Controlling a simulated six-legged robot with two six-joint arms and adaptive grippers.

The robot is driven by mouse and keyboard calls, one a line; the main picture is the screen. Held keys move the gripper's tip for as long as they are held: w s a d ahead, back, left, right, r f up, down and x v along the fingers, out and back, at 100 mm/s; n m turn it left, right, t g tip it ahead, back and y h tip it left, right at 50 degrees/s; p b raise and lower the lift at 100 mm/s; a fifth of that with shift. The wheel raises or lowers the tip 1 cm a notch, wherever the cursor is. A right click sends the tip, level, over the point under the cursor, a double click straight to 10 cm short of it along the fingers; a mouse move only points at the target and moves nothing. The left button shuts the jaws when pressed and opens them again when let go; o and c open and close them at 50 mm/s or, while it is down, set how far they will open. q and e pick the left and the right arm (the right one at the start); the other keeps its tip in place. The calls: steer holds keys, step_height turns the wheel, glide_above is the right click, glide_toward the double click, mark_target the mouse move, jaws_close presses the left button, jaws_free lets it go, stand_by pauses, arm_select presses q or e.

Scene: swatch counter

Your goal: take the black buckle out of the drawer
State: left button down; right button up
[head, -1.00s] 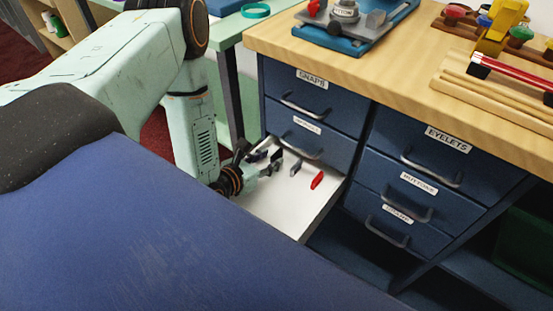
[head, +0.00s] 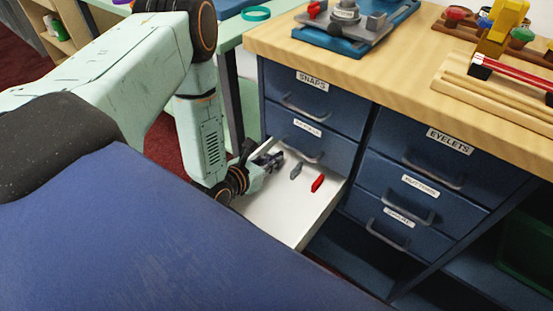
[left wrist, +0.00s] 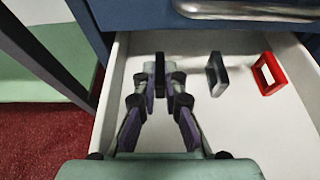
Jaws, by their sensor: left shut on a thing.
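The open drawer (head: 290,220) has a white inside and stands out from the blue cabinet. My left gripper (head: 271,161) is inside it at the left, low over the drawer's floor. In the left wrist view, the gripper (left wrist: 160,78) is shut on the black buckle (left wrist: 160,63), which shows upright between the fingertips. In the head view the fingers largely hide the buckle. I cannot tell whether it touches the drawer floor. My right gripper is not in view.
A grey buckle (head: 296,170) and a red buckle (head: 318,183) stand to the right in the same drawer, apart from the gripper. Shut drawers with handles (head: 303,112) and the wooden countertop (head: 400,75) are above. The drawer's front part is bare.

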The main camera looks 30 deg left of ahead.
arm_select(q)
steer(key=shift+r+p, duration=0.3)
steer(key=shift+r, duration=0.3)
steer(key=r, duration=0.1)
steer(key=r+p, duration=0.1)
steer(key=shift+s+a+r, duration=0.15)
steer(key=shift+a+r, duration=0.15)
steer(key=shift+a, duration=0.1)
steer(key=s+a+p, duration=0.2)
steer(key=s+a, duration=0.1)
steer(key=a, duration=0.5)
steer(key=s+a+p, duration=0.2)
steer(key=s+a, duration=0.1)
steer(key=a, duration=0.5)
steer(key=shift+s+f, duration=0.15)
steer(key=shift+s, duration=0.15)
